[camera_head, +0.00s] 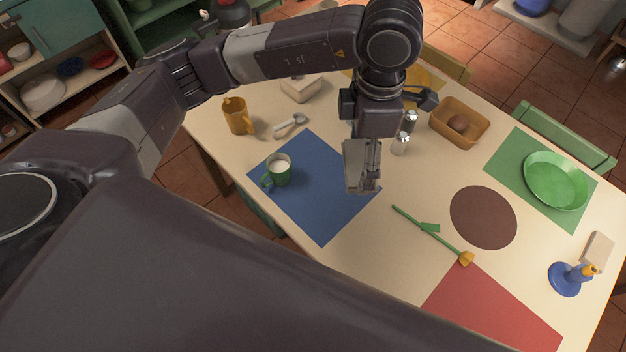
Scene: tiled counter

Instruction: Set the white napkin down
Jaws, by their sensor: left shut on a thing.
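My left gripper (362,184) reaches down over the table, above the right edge of the blue mat (322,218). It is shut on a pale, flat thing that looks like the white napkin (354,160), mostly hidden by the fingers. I cannot tell whether it touches the table. My right gripper is not in view.
A green mug (278,170) of white liquid stands on the blue mat. Salt and pepper shakers (401,143) stand close right of my gripper. A flower (432,233) lies in front. A brown round mat (483,218) is bare; a green plate (555,180) sits far right.

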